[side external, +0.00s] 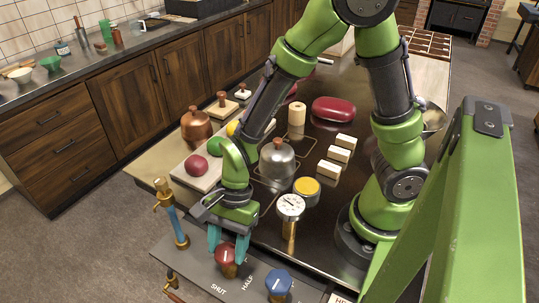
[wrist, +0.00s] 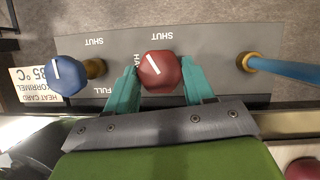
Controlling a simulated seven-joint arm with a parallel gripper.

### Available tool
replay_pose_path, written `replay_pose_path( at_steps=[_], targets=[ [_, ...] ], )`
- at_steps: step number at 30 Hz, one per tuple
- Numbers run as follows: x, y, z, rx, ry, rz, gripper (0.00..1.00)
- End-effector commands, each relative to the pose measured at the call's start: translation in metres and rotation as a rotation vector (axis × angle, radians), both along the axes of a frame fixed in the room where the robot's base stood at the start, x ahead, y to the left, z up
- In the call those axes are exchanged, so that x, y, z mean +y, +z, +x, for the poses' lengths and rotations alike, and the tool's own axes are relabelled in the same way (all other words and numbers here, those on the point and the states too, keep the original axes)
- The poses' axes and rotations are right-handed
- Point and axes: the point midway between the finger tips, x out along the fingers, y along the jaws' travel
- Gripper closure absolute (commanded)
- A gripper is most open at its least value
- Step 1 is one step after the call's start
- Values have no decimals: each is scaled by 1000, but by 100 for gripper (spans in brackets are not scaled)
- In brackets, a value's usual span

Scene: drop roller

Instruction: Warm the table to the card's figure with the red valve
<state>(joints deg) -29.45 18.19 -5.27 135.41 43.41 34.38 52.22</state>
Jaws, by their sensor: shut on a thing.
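The red valve (side external: 227,262) is a faceted red knob with a white pointer line, on the grey panel (side external: 196,268). My gripper (side external: 228,249) is shut on it, with one teal finger on each side. In the wrist view, the red valve (wrist: 160,69) sits between the fingertips of my gripper (wrist: 161,79). Its white line slants toward the upper left. The heat card (wrist: 37,82) lies upside down at the left; its figure is in °C, but I cannot read it surely. The dial gauge (side external: 291,206) stands on a brass stem behind the panel; its reading is too small to tell.
A blue valve (side external: 278,283) sits right of the red one. A brass pipe with a blue section (side external: 180,215) stands left.

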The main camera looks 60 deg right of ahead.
Motion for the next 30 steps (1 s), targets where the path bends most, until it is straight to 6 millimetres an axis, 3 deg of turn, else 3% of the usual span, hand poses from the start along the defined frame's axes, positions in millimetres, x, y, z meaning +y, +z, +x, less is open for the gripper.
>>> replay_pose_path(
  at_steps=[15,30],
  targets=[
    [0,1,-3,-2,-407,0,78],
    [1,1,-4,-2,-529,1,78]
  ],
)
